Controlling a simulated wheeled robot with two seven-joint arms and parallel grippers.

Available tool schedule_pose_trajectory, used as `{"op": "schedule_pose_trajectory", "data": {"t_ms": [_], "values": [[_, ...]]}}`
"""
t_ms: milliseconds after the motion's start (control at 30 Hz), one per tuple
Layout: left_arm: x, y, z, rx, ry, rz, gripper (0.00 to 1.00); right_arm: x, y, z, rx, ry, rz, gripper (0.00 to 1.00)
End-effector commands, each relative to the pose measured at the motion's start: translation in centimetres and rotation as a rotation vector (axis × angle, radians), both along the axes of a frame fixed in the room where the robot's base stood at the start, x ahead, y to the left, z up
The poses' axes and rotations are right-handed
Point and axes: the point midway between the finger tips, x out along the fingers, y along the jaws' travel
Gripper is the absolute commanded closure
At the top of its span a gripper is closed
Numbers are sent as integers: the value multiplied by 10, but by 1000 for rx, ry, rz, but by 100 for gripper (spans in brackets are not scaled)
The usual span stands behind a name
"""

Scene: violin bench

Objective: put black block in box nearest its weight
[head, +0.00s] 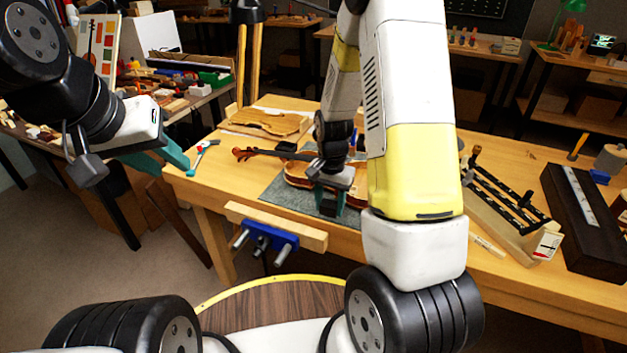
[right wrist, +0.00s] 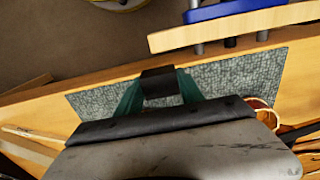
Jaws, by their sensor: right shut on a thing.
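My right gripper (head: 333,200) is over the grey mat at the front of the bench, beside the violin body. In the right wrist view its teal fingers (right wrist: 158,90) are shut on a black block (right wrist: 158,82), held between their tips. In the head view the block is mostly hidden by the gripper. My left gripper (head: 165,160) is off the bench's left corner, its teal fingers apart and empty. I cannot make out which container is a weight box.
A violin (head: 298,172) lies on the grey mat (head: 285,195). A blue vise (head: 265,237) is on the front edge. A wooden rack with black bars (head: 510,205) and a long dark case (head: 580,230) stand at the right. A violin plate (head: 268,122) lies behind.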

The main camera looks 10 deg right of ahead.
Motion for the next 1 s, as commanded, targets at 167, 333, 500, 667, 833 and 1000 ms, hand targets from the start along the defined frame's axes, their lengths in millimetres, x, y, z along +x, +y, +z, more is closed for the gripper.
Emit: {"op": "schedule_pose_trajectory", "data": {"t_ms": [167, 333, 500, 667, 833, 1000], "values": [[0, 0, 0, 0, 0, 0, 65, 46, 2, -5, 0, -1, 1, 100], [0, 0, 0, 0, 0, 0, 65, 68, 3, -7, 0, 0, 1, 100], [0, 0, 0, 0, 0, 0, 65, 70, 3, -14, -1, 3, 1, 100], [0, 0, 0, 0, 0, 0, 65, 70, 3, -37, 0, 4, 0, 100], [0, 0, 0, 0, 0, 0, 65, 71, 4, -42, 1, -1, 1, 100], [0, 0, 0, 0, 0, 0, 65, 70, 4, -43, 0, 0, 1, 100]]}}
